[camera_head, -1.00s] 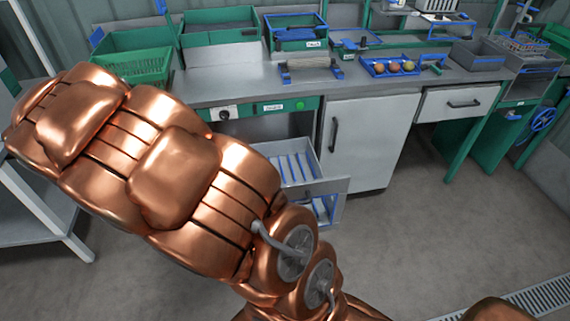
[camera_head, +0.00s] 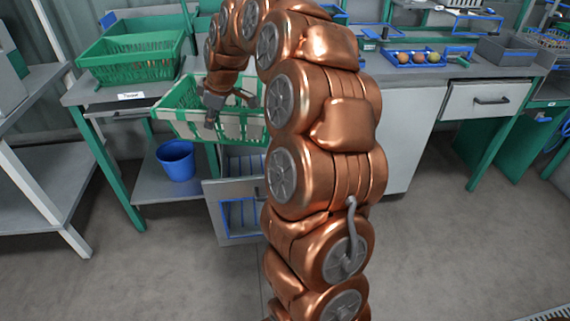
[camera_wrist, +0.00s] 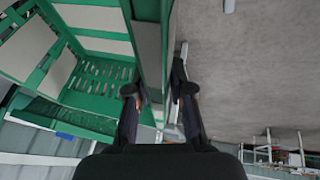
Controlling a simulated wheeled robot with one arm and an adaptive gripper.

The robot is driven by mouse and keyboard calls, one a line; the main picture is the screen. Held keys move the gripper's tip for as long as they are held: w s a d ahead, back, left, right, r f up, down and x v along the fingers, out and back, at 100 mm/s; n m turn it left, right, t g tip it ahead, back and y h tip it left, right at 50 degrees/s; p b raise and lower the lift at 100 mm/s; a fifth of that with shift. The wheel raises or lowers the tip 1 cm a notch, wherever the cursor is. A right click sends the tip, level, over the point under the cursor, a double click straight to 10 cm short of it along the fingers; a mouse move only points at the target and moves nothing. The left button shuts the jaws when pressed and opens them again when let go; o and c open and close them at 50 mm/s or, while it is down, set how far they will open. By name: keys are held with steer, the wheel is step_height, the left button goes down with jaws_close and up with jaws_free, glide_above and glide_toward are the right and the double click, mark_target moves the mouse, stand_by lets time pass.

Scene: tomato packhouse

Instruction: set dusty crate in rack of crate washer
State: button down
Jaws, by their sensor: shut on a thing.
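The dusty crate (camera_head: 180,130) is green with pale, dusty-looking wall panels. It hangs in the air in front of the counter, left of my arm. My gripper (camera_head: 212,108) is shut on its wall. In the wrist view the fingers (camera_wrist: 158,95) stand on either side of that crate wall, with the crate's slotted interior (camera_wrist: 95,80) to the left. A pulled-out grey unit with a blue-barred rack (camera_head: 240,218), seemingly the washer's, lies below and right of the crate. The crate and my arm hide much of it.
Stacked green crates (camera_head: 132,62) stand on the counter's left end. A blue bucket (camera_head: 177,160) stands on the shelf below. A grey shelving unit (camera_head: 35,160) is at far left. A tray of round fruits (camera_head: 415,58) sits on the counter. The floor in front is clear.

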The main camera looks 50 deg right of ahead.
steer(key=shift+n, duration=0.6)
steer(key=d, duration=0.2)
steer(key=s+d+b, duration=0.1)
steer(key=d, duration=0.1)
steer(key=s+d+b, duration=0.1)
steer(key=d, duration=0.1)
steer(key=shift+s+d+f, duration=0.15)
steer(key=shift+s+f, duration=0.1)
steer(key=shift+f, duration=0.1)
steer(key=shift+n+y, duration=0.4)
steer(key=shift+n, duration=0.1)
steer(key=s+d, duration=0.1)
steer(key=d, duration=0.1)
steer(key=s+d+f+b, duration=0.2)
steer(key=d, duration=0.1)
steer(key=shift+s+d+f, duration=0.1)
steer(key=shift+s+d, duration=0.25)
steer(key=shift+s, duration=0.05)
steer(key=s+d+f+b, duration=0.1)
steer(key=f+b, duration=0.2)
steer(key=f, duration=0.6)
steer(key=s+d+f+b, duration=0.2)
steer(key=f+b, duration=0.2)
steer(key=f, duration=0.6)
steer(key=s+d+f+n+b, duration=0.1)
steer(key=f+b, duration=0.3)
steer(key=f, duration=0.5)
steer(key=shift+s+d+f, duration=0.3)
steer(key=shift+s+d, duration=0.05)
steer(key=shift+d, duration=0.15)
